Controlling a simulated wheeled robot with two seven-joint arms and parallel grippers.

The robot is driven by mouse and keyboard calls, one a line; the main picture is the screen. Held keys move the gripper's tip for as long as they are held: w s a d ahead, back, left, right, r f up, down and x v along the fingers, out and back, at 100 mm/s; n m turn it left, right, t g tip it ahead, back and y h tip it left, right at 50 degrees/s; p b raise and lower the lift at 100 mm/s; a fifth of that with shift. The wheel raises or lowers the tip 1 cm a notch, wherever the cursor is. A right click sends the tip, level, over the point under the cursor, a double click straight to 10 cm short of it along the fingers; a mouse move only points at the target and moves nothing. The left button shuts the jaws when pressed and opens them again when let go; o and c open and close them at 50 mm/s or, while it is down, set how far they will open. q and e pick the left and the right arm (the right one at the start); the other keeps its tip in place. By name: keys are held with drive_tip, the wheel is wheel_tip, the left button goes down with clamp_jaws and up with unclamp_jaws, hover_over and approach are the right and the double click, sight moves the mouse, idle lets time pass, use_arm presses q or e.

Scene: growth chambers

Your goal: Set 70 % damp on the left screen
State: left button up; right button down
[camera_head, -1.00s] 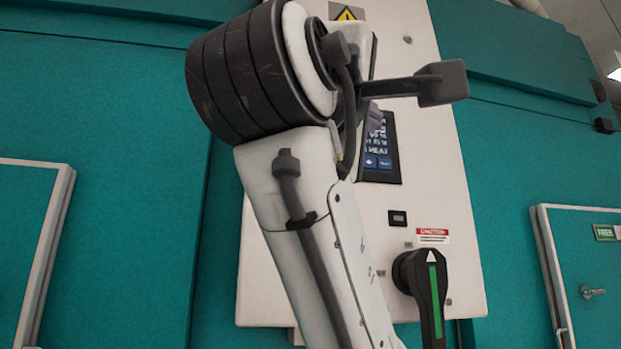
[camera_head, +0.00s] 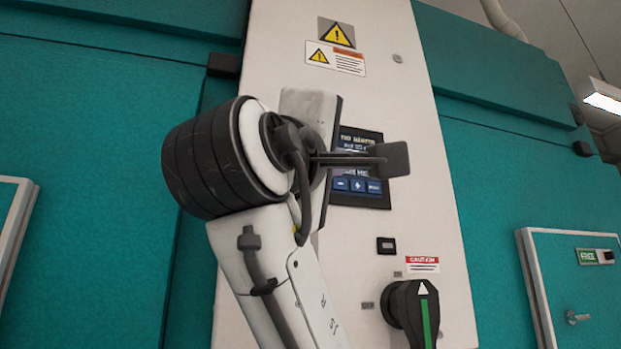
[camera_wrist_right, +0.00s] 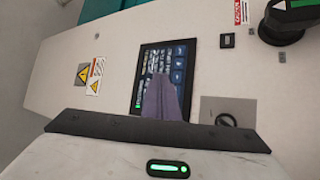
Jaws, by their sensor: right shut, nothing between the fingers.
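A dark touch screen (camera_head: 362,190) is set in a white panel. Its top line seems to read "no alarms", and blue buttons run along its bottom. My right arm covers its left and middle part in the head view. The screen also shows, turned sideways, in the right wrist view (camera_wrist_right: 148,62). There my right gripper (camera_wrist_right: 160,82) is shut and empty, its purple-grey fingers over the lower part of the screen picture; I cannot tell whether they touch it. My left gripper is in neither view. Any damp value is unreadable.
Below the screen are a small dark display (camera_head: 386,246), a red caution label (camera_head: 422,264) and a black rotary switch (camera_head: 412,308) with a green stripe. Warning signs (camera_head: 336,34) sit above. Teal walls flank the panel. A door with a "FREE" sign (camera_head: 587,256) is at right.

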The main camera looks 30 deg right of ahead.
drive_tip(key=w, duration=0.2)
drive_tip(key=w+d+p, duration=0.1)
drive_tip(key=w, duration=0.1)
drive_tip(key=shift+w, duration=0.1)
idle(0.6)
drive_tip(key=shift+w, duration=0.2)
idle(1.3)
drive_tip(key=shift+w+d, duration=0.1)
drive_tip(key=shift+w, duration=0.15)
drive_tip(key=shift+w, duration=0.3)
idle(0.5)
drive_tip(key=shift+s, duration=0.15)
drive_tip(key=shift+s+b, duration=0.45)
drive_tip(key=shift+s, duration=0.15)
